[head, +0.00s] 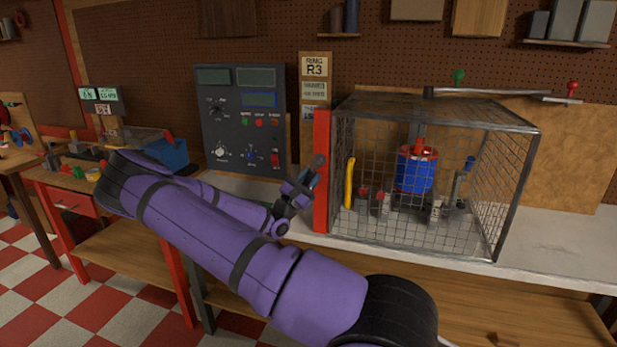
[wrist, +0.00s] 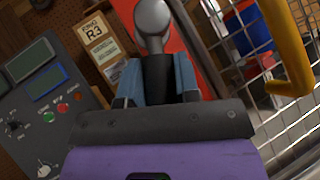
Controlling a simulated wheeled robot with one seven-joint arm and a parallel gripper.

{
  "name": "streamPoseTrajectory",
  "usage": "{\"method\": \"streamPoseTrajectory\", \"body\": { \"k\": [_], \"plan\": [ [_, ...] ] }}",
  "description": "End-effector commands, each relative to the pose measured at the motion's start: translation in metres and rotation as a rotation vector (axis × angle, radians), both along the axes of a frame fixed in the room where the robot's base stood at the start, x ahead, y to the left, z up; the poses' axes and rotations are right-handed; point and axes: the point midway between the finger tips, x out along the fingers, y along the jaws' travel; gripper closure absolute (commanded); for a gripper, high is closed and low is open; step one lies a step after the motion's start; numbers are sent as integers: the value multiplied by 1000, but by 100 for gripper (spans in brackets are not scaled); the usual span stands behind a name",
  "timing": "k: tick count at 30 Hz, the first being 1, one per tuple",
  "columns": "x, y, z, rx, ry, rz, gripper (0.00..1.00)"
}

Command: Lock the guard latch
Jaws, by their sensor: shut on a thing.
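The guard is a wire-mesh cage (head: 503,185) on the bench, with a red post (head: 321,172) at its left edge. The guard latch looks to be a dark lever with a rounded grey metal knob (head: 318,161) beside the red post. My gripper (head: 303,189) is at this lever, left of the cage. In the wrist view my gripper (wrist: 157,80) has its blue fingers shut on the lever's black shaft, and the grey knob (wrist: 152,18) sticks out beyond them. The red post (wrist: 180,50) is behind it. The lever's base is hidden by my gripper.
A yellow handle (head: 349,183) stands on the cage front, right of the post; it also shows in the wrist view (wrist: 287,50). A blue and red rotor (head: 416,170) is inside the cage. A grey control panel (head: 240,120) stands to the left. Bare bench (head: 570,235) lies right.

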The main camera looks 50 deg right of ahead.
Motion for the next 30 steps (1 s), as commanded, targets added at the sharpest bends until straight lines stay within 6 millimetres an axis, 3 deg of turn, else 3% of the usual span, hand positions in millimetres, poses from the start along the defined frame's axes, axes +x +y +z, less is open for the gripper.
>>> {"method": "streamPoseTrajectory", "body": {
  "k": [17,18,21,30],
  "plan": [
    [-1,0,-2,-8,30,0,100],
    [-1,0,-2,-8,30,0,63],
    [-1,0,-2,-9,30,0,45],
    [-1,1,-2,-10,30,1,45]
  ]
}}
